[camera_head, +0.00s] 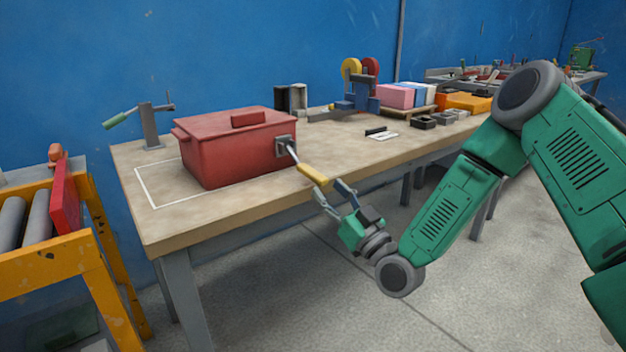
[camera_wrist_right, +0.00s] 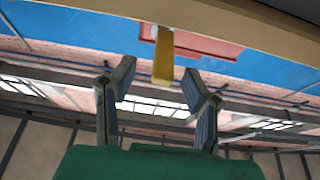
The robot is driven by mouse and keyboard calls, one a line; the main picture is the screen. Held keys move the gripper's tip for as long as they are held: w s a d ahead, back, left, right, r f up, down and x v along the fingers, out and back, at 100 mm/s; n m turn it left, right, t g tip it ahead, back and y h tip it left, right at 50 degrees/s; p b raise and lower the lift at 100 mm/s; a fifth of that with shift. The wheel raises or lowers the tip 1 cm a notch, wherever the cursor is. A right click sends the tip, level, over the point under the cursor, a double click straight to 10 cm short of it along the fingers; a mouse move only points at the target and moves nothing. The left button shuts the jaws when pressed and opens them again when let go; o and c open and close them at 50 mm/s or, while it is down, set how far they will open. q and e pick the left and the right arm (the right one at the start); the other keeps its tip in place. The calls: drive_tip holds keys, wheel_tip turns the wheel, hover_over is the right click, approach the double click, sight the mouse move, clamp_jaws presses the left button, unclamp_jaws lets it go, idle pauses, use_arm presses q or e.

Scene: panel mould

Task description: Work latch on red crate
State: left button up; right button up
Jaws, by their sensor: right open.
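The red crate (camera_head: 235,148) stands on the wooden table with its lid down. Its latch (camera_head: 290,150) is on the right side, a grey plate with a metal lever that ends in a yellow handle (camera_head: 313,174). The lever slants out and down toward the table's front edge. My right gripper (camera_head: 334,193) is open just below and in front of the yellow handle. In the right wrist view the open fingers (camera_wrist_right: 160,88) point toward the yellow handle (camera_wrist_right: 163,55), which shows in line with the gap between them. My left gripper is out of view.
The wooden table (camera_head: 165,228) has a white outline around the crate. A blue device with reels (camera_head: 358,90), pink and white blocks (camera_head: 402,95) and orange items (camera_head: 465,102) sit farther right. A yellow roller stand (camera_head: 60,262) is at left.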

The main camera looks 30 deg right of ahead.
sight(308, 167)
drive_tip(key=x, duration=0.4)
drive_tip(key=b+x, duration=0.1)
drive_tip(key=shift+w+a+r, duration=0.2)
drive_tip(key=shift+w+a, duration=0.1)
drive_tip(key=shift+a, duration=0.05)
drive_tip(key=shift+d, duration=0.15)
drive_tip(key=c, duration=0.3)
clamp_jaws()
